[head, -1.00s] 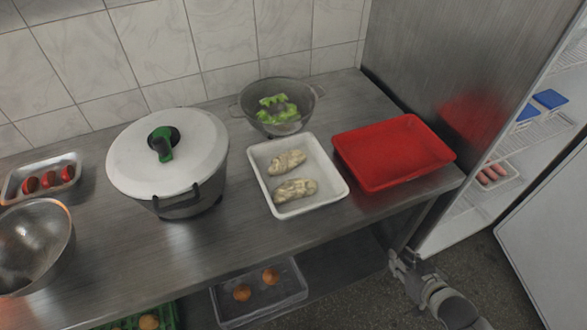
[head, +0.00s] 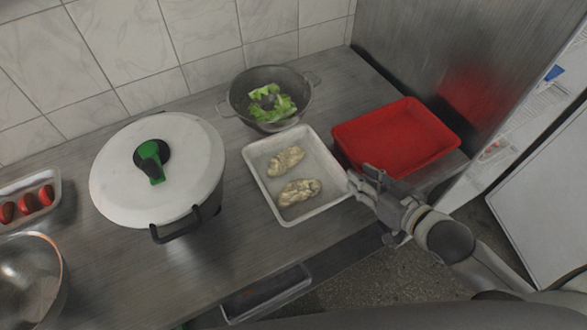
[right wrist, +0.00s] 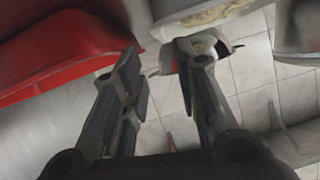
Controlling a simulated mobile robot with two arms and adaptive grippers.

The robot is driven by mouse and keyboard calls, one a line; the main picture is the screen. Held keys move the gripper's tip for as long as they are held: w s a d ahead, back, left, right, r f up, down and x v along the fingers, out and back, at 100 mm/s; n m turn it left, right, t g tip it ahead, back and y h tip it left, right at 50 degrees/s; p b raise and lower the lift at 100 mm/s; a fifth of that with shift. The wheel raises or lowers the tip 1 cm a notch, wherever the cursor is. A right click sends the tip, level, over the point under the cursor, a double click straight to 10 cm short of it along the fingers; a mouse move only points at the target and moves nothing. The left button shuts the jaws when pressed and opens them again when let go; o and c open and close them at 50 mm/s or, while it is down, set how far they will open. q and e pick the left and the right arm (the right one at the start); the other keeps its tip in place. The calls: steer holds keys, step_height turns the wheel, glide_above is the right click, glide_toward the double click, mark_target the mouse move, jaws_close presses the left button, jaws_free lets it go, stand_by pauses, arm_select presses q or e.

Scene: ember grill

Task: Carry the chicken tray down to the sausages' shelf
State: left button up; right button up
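The white chicken tray (head: 333,212) holds two pale chicken pieces (head: 299,192) and sits on the steel counter, between the big pot and the red tray. My right gripper (head: 361,184) is at the chicken tray's right rim. In the right wrist view its two fingers (right wrist: 163,68) are apart, with the chicken tray (right wrist: 190,22) just beyond them; I cannot tell if they touch it. A reddish bit of the sausages (head: 490,152) shows on a fridge shelf at the right, mostly hidden. My left gripper is out of view.
A red tray (head: 398,140) lies close to the chicken tray's right. A colander with lettuce (head: 270,104) stands behind, a lidded pot (head: 158,185) to the left. The fridge door (head: 545,190) stands open at the right. A clear tray (head: 262,298) is below the counter.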

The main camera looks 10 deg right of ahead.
mark_target(335, 164)
steer(key=x, duration=0.3)
steer(key=shift+w+a, duration=0.15)
steer(key=shift+w, duration=0.1)
steer(key=shift+w+a+f, duration=0.1)
steer(key=shift+w+f, duration=0.05)
steer(key=shift+w, duration=0.15)
steer(key=shift+w+a+f, duration=0.1)
steer(key=shift+w, duration=0.05)
steer(key=shift+w+a+f+p, duration=0.15)
steer(key=shift+w+a+p, duration=0.1)
steer(key=shift+w+p, duration=0.3)
steer(key=p+x, duration=0.1)
steer(key=x, duration=0.2)
steer(key=shift+a+f, duration=0.15)
steer(key=shift+f, duration=0.05)
steer(key=shift+w+a+f, duration=0.1)
steer(key=shift+w, duration=0.1)
steer(key=shift+f, duration=0.1)
jaws_close()
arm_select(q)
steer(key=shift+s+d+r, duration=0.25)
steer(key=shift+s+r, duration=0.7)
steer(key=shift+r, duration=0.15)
